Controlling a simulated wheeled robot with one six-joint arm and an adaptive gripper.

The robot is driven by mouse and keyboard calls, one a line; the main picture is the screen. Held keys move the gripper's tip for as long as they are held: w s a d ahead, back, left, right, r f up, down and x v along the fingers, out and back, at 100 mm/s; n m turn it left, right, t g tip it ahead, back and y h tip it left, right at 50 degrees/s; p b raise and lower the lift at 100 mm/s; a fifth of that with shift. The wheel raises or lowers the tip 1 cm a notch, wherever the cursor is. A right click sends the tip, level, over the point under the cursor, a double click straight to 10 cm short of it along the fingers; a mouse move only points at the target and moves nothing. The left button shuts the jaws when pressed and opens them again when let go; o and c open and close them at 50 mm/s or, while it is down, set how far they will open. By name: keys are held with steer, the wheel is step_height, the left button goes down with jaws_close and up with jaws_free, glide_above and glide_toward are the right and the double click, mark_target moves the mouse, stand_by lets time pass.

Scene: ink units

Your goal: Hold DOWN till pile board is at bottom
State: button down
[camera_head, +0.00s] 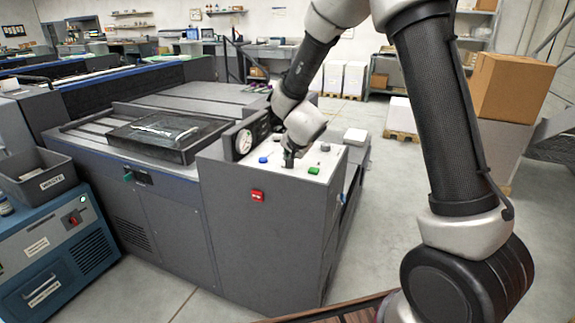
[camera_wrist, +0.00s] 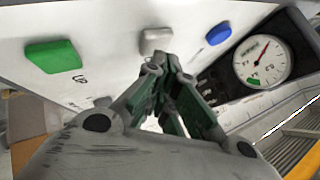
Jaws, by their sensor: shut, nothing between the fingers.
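My gripper (camera_head: 289,162) points down at the sloped white control panel (camera_head: 301,174) on the grey machine. Its fingers are shut and empty. In the wrist view the fingertips (camera_wrist: 166,62) are right by a grey-white button (camera_wrist: 156,40); I cannot tell whether they touch it. A blue button (camera_wrist: 218,34) lies to the right. In the head view the green button (camera_head: 314,170) and blue button (camera_head: 263,160) flank my gripper. I cannot make out the pile board.
A round gauge (camera_head: 244,141) stands at the panel's left, also in the wrist view (camera_wrist: 264,62). A red switch (camera_head: 257,196) is on the machine's front. A black slab (camera_head: 168,134) lies on the machine bed. A blue unit with a grey bin (camera_head: 40,182) stands left.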

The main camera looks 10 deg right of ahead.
steer(key=shift+r, duration=0.5)
steer(key=shift+r, duration=2.5)
steer(key=shift+a, duration=0.1)
